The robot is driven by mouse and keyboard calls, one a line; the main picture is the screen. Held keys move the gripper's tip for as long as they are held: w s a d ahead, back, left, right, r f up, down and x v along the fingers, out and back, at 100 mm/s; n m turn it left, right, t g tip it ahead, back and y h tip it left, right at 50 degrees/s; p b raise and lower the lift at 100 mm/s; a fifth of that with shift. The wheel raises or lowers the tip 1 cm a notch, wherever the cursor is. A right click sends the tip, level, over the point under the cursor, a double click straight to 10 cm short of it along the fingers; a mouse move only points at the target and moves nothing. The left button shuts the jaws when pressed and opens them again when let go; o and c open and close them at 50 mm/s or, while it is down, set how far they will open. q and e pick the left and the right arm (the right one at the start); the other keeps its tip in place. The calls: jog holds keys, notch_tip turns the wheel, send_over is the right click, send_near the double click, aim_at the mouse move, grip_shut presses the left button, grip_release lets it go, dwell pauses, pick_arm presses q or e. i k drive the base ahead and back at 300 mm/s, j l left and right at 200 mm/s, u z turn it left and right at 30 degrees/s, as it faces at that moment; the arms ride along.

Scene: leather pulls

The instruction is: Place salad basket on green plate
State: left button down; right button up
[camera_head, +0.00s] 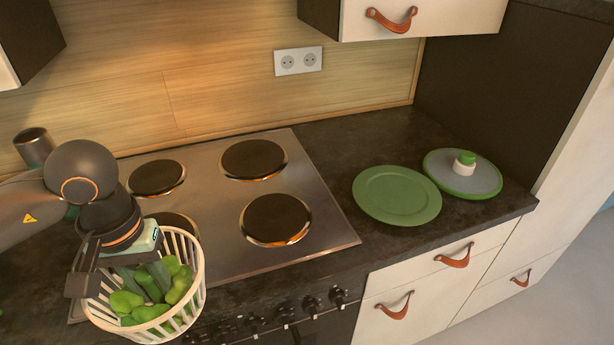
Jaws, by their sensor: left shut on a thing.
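The salad basket (197,262) is a round white slatted basket with green vegetables (152,293) in it. It is at the lower left, over the front left of the stove. My left gripper (88,272) is shut on the basket at its left side; the fingers partly hide the rim. The green plate (397,195) lies flat and empty on the dark counter to the right of the stove, well apart from the basket. My right gripper is not in view.
A grey and green lid with a knob (464,174) lies right of the plate, close to it. The stove (318,231) with several dark burners lies between basket and plate. Knobs (311,305) and drawers with leather pulls (396,306) line the front. A tall dark panel (493,92) bounds the right.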

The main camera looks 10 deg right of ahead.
aim_at(397, 193)
jog(key=i+l, duration=0.15)
jog(key=l, duration=0.25)
jog(key=i+l, duration=0.15)
jog(key=l, duration=0.2)
jog(key=i+l, duration=0.1)
jog(key=l, duration=0.3)
jog(key=i+l, duration=0.15)
jog(key=l, duration=0.25)
jog(key=i+l, duration=0.15)
jog(key=l, duration=0.2)
jog(key=z, duration=0.05)
